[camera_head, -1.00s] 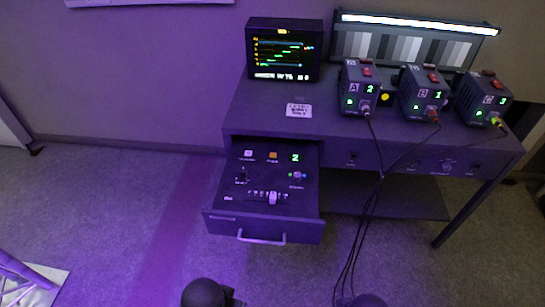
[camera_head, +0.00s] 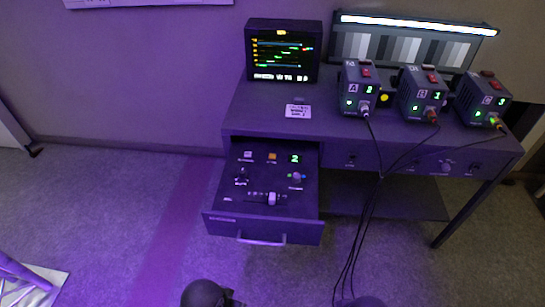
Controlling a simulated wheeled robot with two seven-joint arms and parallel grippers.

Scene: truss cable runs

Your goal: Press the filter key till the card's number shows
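An open drawer panel (camera_head: 262,221) extends from the desk's left part. On it are a pale key (camera_head: 247,155), an orange key (camera_head: 272,156) and a small display (camera_head: 294,158) showing a green 2. Their labels are too small to read, so I cannot tell which is the filter key. A white card (camera_head: 298,111) lies on the desk above the drawer; its print is too blurred to read a number. Dark rounded parts of my arms show at the bottom edge. Neither gripper's fingers are in view.
The drawer also holds a joystick (camera_head: 241,177), a coloured knob (camera_head: 296,177) and a slider (camera_head: 272,199). A monitor (camera_head: 283,51) and lamp units A (camera_head: 358,88), B (camera_head: 422,94) and C (camera_head: 484,99) stand on the desk. Cables (camera_head: 370,205) hang in front.

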